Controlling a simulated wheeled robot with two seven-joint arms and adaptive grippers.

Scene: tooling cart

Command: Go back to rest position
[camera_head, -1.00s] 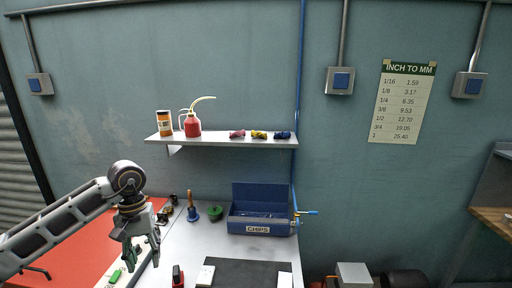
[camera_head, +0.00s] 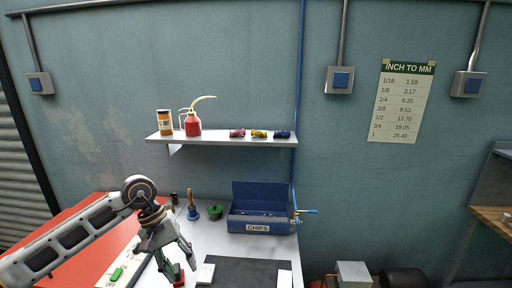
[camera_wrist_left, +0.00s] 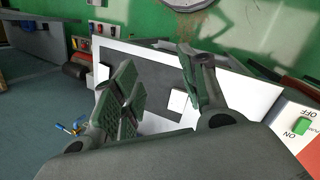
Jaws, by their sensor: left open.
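My left gripper (camera_head: 176,262) hangs over the left part of the grey cart top (camera_head: 225,240) in the head view, fingers pointing down. It is open, and nothing shows between its fingers. In the left wrist view its fingers (camera_wrist_left: 160,95) are spread apart, with the cart top and a dark mat (camera_wrist_left: 160,78) beyond them. In the head view a small red and dark object (camera_head: 179,276) lies just behind or beside the fingertips; I cannot tell whether they touch. My right gripper is not in view.
A blue CHIPS box (camera_head: 258,222) stands at the cart's back right, near a green round object (camera_head: 215,212) and a wooden-handled brush (camera_head: 192,205). A shelf (camera_head: 225,140) with bottles is above. A red surface (camera_head: 70,240) lies left.

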